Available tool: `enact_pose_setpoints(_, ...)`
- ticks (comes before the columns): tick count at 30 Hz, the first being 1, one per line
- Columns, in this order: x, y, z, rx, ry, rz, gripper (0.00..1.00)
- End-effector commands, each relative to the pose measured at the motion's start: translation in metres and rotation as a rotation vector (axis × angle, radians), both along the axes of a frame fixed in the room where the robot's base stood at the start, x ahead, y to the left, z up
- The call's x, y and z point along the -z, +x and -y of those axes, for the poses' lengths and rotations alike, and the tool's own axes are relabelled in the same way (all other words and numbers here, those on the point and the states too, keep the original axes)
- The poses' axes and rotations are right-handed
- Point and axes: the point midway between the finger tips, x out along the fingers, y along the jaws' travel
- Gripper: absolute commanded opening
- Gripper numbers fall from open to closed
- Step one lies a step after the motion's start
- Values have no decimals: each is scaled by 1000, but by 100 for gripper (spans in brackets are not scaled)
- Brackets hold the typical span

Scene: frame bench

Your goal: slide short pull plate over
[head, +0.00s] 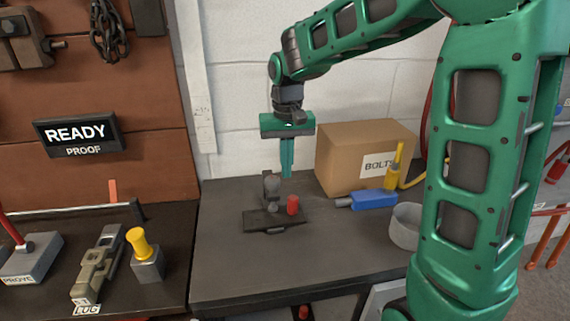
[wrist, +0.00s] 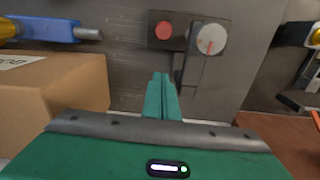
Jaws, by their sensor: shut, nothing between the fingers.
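A small dark fixture (head: 262,222) lies on the dark bench top, with a red button (head: 292,205) and a grey upright part (head: 271,187) on it. In the wrist view the fixture (wrist: 184,18) shows the red button (wrist: 163,30) and a round pale dial (wrist: 211,39) with a red mark. A narrow dark piece (wrist: 193,70) extends from the fixture there. No part is labelled as the short pull plate, so I cannot tell which it is. My gripper (head: 287,176) points down above and behind the fixture, shut and empty; its fingertips (wrist: 161,76) appear apart from it.
A cardboard box marked BOLTS (head: 350,150) stands right of my gripper. A blue tool (head: 374,200), a yellow tool (head: 394,170) and a grey bowl (head: 404,226) are near it. A LUG fixture (head: 97,262) and a yellow-topped block (head: 147,262) are at left. The front bench is clear.

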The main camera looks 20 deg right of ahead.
Motion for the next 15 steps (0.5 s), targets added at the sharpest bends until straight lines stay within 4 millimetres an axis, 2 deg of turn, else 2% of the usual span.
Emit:
enact_pose_setpoints(3, 24, -1, 0, 0, 0, -5, 0)
enact_pose_setpoints(10, 62, -2, 0, 0, 0, -4, 0)
enact_pose_setpoints(15, 61, -23, -3, -1, -1, 0, 0)
